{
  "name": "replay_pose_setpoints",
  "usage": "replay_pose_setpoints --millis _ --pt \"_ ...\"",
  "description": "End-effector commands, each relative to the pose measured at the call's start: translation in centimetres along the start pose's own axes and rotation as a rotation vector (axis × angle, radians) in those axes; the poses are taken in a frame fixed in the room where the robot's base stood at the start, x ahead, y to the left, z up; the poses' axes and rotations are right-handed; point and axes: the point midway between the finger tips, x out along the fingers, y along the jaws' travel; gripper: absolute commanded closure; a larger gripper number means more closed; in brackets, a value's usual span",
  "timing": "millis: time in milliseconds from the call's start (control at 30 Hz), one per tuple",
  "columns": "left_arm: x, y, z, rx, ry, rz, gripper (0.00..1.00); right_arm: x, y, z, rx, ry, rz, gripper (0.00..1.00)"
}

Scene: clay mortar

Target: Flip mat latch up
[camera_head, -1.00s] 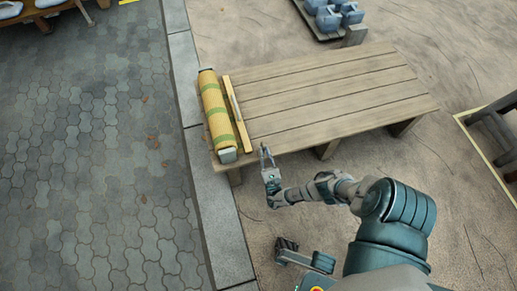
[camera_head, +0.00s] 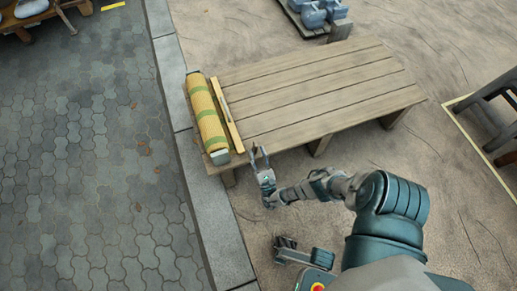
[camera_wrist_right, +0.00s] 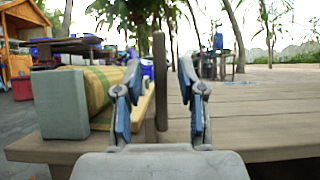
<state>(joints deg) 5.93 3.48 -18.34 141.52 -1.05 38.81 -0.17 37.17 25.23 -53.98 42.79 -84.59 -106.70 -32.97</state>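A rolled yellow mat (camera_head: 204,108) with green bands and grey end blocks lies along the left end of a wooden bench. Beside it on the right runs a narrow pale wooden strip (camera_head: 227,115). My right gripper (camera_head: 259,149) is open at the bench's near edge, just right of the strip's near end. In the right wrist view, a dark upright bar (camera_wrist_right: 160,80) with rounded ends shows between its parted fingers (camera_wrist_right: 157,78). I cannot tell whether this bar is the latch, and no contact is visible.
The bench top (camera_head: 310,90) is bare right of the strip. A stone kerb (camera_head: 205,215) runs along its left, with paving beyond. Grey-blue objects (camera_head: 312,14) stand on a tray behind it. A dark piece of furniture (camera_head: 495,105) stands at the right.

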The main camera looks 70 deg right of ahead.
Motion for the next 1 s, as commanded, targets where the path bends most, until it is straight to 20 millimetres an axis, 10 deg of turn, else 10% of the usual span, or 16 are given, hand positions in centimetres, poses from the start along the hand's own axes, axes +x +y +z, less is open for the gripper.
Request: replay_pose_setpoints --millis 400,1000 --pt "0.0 0.0 0.1 0.001 -0.001 0.0 0.6 -6.3 0.1 -0.3 0.0 0.003 -0.001 0.6" --pt "-0.1 -0.1 0.5 0.001 -0.006 0.0 0.6 -7.1 0.1 -0.3 0.001 0.003 0.001 0.6"
